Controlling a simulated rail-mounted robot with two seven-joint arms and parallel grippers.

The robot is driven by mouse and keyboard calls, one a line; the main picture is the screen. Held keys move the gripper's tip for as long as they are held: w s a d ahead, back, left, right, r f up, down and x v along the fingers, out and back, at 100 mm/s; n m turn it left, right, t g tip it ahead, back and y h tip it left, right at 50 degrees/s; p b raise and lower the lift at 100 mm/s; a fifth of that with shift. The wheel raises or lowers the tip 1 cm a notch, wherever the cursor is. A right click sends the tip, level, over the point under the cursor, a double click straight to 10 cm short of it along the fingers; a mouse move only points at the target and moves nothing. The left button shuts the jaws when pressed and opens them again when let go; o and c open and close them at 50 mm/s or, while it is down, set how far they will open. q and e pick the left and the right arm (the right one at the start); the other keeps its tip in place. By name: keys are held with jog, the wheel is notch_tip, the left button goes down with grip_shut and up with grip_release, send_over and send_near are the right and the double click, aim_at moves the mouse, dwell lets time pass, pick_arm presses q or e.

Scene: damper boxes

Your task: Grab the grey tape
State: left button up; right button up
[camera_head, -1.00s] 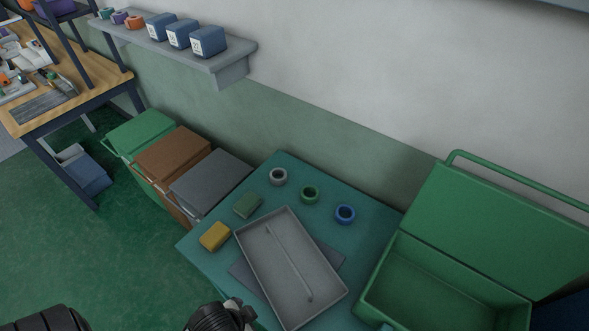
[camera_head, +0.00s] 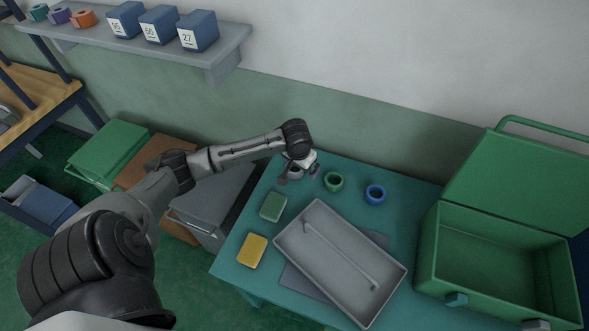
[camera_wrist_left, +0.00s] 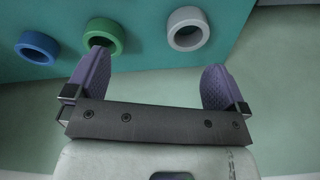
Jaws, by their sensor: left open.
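The grey tape (camera_head: 295,173) is a small ring on the teal table, partly hidden by my left gripper in the head view. In the left wrist view the grey tape (camera_wrist_left: 187,29) lies at the top, beyond the fingertips and nearer the right finger. My left gripper (camera_head: 299,173) is open and empty, above the table by the tape; its purple fingers (camera_wrist_left: 155,80) stand wide apart in the wrist view. The green tape (camera_head: 333,181) lies just right of the grey one, and the blue tape (camera_head: 375,194) further right. My right gripper is not in view.
A grey tray (camera_head: 283,240) with a thin rod stands on the table (camera_head: 232,255). A green block (camera_head: 273,206) and a yellow block (camera_head: 252,250) lie left of it. An open green case (camera_head: 440,250) stands at right. Lidded bins stand left of the table.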

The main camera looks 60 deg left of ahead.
pick_arm(q)
jog(key=a+r+n+g, duration=0.1)
jog(key=a+n, duration=0.2)
jog(key=a, duration=0.3)
jog(key=b, duration=0.2)
send_near(295, 168)
jog(key=shift+s+d+f+h, duration=0.3)
jog(key=shift+s+d+f, duration=0.15)
jog(key=shift+f, duration=0.25)
jog(key=shift+a+f, duration=0.1)
jog(key=shift+f, duration=0.25)
jog(key=f, duration=0.1)
jog(key=f+b, duration=0.1)
jog(key=f, duration=0.1)
jog(key=shift+w+f, duration=0.3)
jog(key=shift+f, duration=0.05)
jog(key=shift+a+f+b, duration=0.1)
jog(key=shift+f+b, duration=0.2)
jog(key=shift+f, duration=0.4)
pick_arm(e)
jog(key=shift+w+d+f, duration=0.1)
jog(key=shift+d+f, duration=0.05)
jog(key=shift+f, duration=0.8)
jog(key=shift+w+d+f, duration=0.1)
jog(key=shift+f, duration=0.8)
pick_arm(q)
jog(key=shift+c, duration=0.3)
jog(key=c, duration=0.9)
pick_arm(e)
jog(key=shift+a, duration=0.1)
